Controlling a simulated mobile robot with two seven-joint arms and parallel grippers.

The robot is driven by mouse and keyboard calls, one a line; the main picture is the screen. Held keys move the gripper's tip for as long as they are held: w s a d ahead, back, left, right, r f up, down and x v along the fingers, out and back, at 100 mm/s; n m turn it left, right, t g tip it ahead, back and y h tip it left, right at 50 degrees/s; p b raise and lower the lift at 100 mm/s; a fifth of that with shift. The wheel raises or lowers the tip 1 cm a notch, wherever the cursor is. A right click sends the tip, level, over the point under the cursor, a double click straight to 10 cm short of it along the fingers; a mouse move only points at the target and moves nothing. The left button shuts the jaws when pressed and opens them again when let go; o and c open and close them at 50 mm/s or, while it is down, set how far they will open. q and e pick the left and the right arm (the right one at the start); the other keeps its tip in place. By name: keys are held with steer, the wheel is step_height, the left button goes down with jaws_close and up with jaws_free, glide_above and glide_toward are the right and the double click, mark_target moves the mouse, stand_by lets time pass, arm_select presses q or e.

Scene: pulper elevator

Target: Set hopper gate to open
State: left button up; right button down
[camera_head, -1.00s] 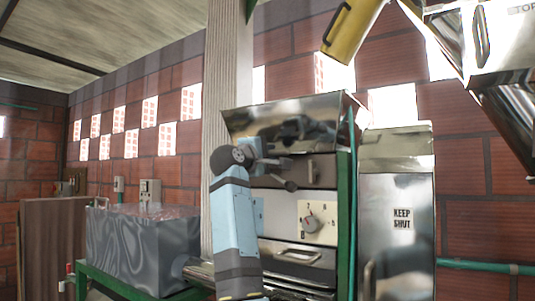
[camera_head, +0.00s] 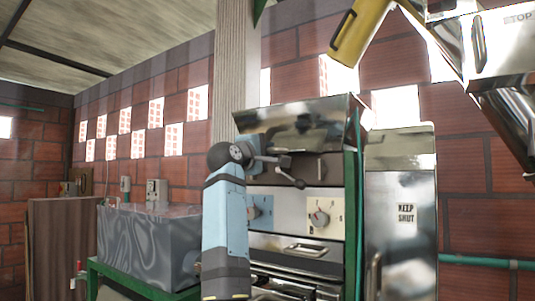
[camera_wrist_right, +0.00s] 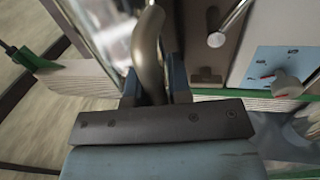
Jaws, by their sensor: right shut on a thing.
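The steel machine stands at the middle right of the head view, with a sloping steel hopper (camera_head: 300,120) on top. My right arm reaches up in front of it, and my right gripper (camera_head: 262,162) is at the left of its upper front panel. In the wrist view, the right gripper (camera_wrist_right: 152,90) is shut on a curved metal handle (camera_wrist_right: 148,45). A lever with a round knob (camera_head: 298,183) sticks out just right of the gripper; a rod with a round end also shows in the wrist view (camera_wrist_right: 228,25). The gate itself cannot be made out. My left gripper is out of view.
Below are a white dial panel (camera_head: 320,217) and a blue panel (camera_head: 261,209), partly behind my arm. A steel cabinet marked KEEP SHUT (camera_head: 400,245) stands at right. A grey box (camera_head: 148,245) on a green frame is at left.

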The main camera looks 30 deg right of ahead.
steer(key=shift+a, duration=0.1)
steer(key=c, duration=1.1)
jaws_free()
steer(key=shift+c, duration=0.2)
steer(key=shift+o, duration=0.2)
steer(key=shift+s+a+r, duration=0.1)
steer(key=shift+a, duration=0.15)
steer(key=shift+a+f, duration=0.15)
steer(key=shift+f, duration=0.1)
steer(key=b+v, duration=0.2)
steer(key=v, duration=1.1)
steer(key=shift+s+a+r, duration=0.2)
